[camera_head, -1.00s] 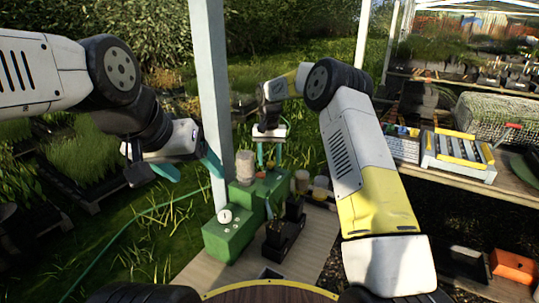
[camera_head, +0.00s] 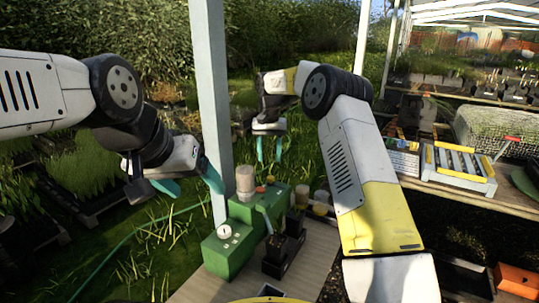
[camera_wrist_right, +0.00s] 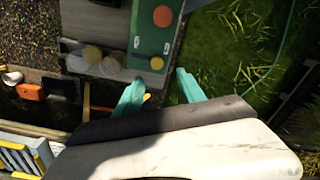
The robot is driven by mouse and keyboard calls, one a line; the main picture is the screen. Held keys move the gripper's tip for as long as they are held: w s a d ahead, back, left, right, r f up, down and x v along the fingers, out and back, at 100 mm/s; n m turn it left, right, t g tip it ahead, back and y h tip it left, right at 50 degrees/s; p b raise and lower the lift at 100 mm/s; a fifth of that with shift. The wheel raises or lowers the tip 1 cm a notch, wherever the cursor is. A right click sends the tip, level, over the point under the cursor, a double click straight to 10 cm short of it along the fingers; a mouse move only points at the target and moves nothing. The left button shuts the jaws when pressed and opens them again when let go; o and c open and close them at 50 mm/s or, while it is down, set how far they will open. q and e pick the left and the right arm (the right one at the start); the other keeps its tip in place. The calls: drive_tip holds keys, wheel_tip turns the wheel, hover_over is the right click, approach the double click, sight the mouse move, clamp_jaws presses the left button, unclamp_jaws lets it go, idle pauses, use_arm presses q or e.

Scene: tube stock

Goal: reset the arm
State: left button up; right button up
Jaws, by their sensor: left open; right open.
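My left gripper (camera_head: 190,183) has teal fingers spread apart and empty, left of the pale post in the head view. My right gripper (camera_head: 269,150) hangs with its teal fingers pointing down, apart and empty, above and behind the green machine (camera_head: 228,250). In the right wrist view, the right gripper's fingers (camera_wrist_right: 160,92) are apart with nothing between them. The green machine also shows beyond them in that view (camera_wrist_right: 147,60), with an orange knob (camera_wrist_right: 162,16) on it. Neither gripper touches anything that I can see.
A pale post (camera_head: 211,100) stands between the two arms. The green machine, with a gauge and a pale cylinder (camera_head: 245,180), and black holders (camera_head: 276,257) stand on a wooden bench (camera_head: 315,245). A roller tray (camera_head: 458,168) lies on a table at the right.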

drive_tip(key=s+d+r+n+t+y, duration=0.1)
drive_tip(key=s+d+r+t, duration=0.1)
drive_tip(key=s+d+r, duration=0.5)
drive_tip(key=s+d+r+t, duration=0.1)
drive_tip(key=s+d+r, duration=0.1)
drive_tip(key=s+r, duration=0.8)
drive_tip(key=s+d+f+t, duration=0.1)
drive_tip(key=s+d, duration=0.1)
drive_tip(key=s, duration=0.9)
drive_tip(key=s+d+f+t+y, duration=0.1)
drive_tip(key=s+d+f+t, duration=0.1)
drive_tip(key=s, duration=1)
drive_tip(key=shift+d+f, duration=0.25)
drive_tip(key=shift+d, duration=0.4)
